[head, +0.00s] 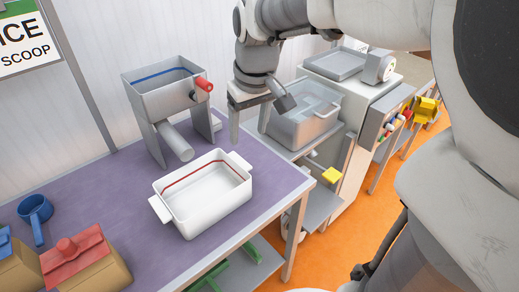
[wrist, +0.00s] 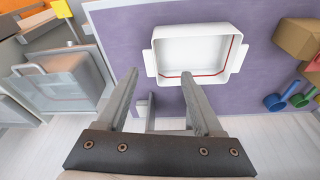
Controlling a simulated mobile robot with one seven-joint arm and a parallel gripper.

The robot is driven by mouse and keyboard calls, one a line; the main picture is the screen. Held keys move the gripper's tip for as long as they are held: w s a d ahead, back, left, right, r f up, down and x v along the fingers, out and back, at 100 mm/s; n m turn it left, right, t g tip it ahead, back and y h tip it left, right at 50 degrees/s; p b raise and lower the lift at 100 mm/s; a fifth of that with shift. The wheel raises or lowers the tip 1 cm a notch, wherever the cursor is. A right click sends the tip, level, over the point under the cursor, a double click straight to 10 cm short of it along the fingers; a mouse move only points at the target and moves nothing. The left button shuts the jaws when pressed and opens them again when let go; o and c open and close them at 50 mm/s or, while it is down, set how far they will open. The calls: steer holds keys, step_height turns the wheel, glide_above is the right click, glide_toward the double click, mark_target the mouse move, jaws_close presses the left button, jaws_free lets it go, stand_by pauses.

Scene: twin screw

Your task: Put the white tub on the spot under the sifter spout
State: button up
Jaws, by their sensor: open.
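The white tub (head: 205,205) stands upright on the purple table top, with a handle at each end and a red line around its inside; it looks empty. The tub also shows in the wrist view (wrist: 193,82). The sifter (head: 165,97) stands behind it, with its grey spout (head: 176,143) slanting down toward the tub's back rim. I cannot tell whether the tub lies partly under the spout, and no marked spot is visible. My gripper (head: 250,130) is open and empty, right of the sifter and apart from the tub. Its two fingers show in the wrist view (wrist: 159,72).
A clear bin (head: 305,122) stands on the machine to the right of the table. A blue scoop (head: 36,212) and a bin with a red lid (head: 75,250) are at the table's left. The purple table top (head: 110,185) is free left of the tub.

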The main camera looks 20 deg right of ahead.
steer(key=s+r+m+t, duration=0.1)
steer(key=s+m+t, duration=0.1)
steer(key=s, duration=1.3)
steer(key=shift+t, duration=0.6)
steer(key=shift+r, duration=0.1)
step_height(320, 180, up, 5)
steer(key=p, duration=0.5)
steer(key=shift+r, duration=0.2)
steer(key=shift+c, duration=0.8)
steer(key=shift+r+p, duration=0.1)
steer(key=shift+p, duration=0.2)
steer(key=shift+c, duration=0.6)
steer(key=shift+a+f, duration=0.2)
steer(key=shift+a, duration=0.05)
